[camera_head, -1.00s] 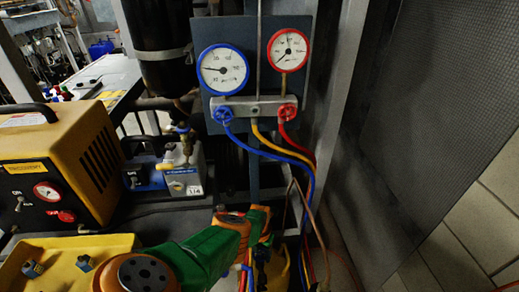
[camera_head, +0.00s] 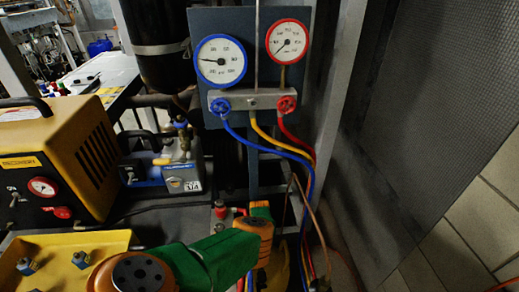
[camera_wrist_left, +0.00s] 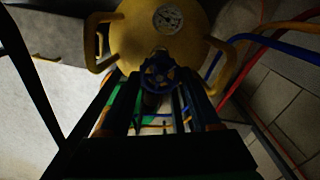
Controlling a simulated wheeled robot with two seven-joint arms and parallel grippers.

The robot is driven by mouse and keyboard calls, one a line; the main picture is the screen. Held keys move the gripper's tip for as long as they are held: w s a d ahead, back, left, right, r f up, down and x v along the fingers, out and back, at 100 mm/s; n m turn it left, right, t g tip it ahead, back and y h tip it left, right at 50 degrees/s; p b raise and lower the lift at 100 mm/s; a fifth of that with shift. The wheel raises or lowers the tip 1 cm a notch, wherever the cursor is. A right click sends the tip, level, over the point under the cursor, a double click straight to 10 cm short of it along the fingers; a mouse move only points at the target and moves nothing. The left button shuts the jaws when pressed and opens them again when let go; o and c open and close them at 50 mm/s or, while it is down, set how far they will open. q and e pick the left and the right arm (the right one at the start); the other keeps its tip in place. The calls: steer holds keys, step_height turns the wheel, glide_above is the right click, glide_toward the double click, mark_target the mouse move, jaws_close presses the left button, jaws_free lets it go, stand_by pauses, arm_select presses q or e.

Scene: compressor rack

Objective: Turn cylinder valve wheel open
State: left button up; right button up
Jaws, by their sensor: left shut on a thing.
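The cylinder valve wheel (camera_wrist_left: 158,74) is small, blue and spoked, and shows in the left wrist view at the top of a yellow cylinder (camera_wrist_left: 187,38) with a round gauge. My left gripper (camera_wrist_left: 160,84) has its dark fingers on both sides of the wheel and is shut on it. The fingertip contact is dim and hard to make out. In the head view my green and orange left arm reaches in from the bottom and hides the wheel and most of the cylinder. My right gripper is in neither view.
A manifold with a blue gauge (camera_head: 221,61) and a red gauge (camera_head: 287,40) hangs above. Blue, yellow and red hoses (camera_head: 290,150) run down beside the arm. A yellow recovery machine (camera_head: 75,150), a vacuum pump (camera_head: 180,176) and a yellow tray (camera_head: 110,240) stand left.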

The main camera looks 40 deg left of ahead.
arm_select(q)
steer(key=n+b, duration=0.1)
steer(key=n, duration=0.4)
steer(key=shift+a, duration=0.1)
steer(key=shift+b, duration=0.3)
stand_by(0.4)
steer(key=o, duration=1.4)
step_height(320, 180, up, 7)
steer(key=p, duration=0.3)
steer(key=shift+r, duration=0.1)
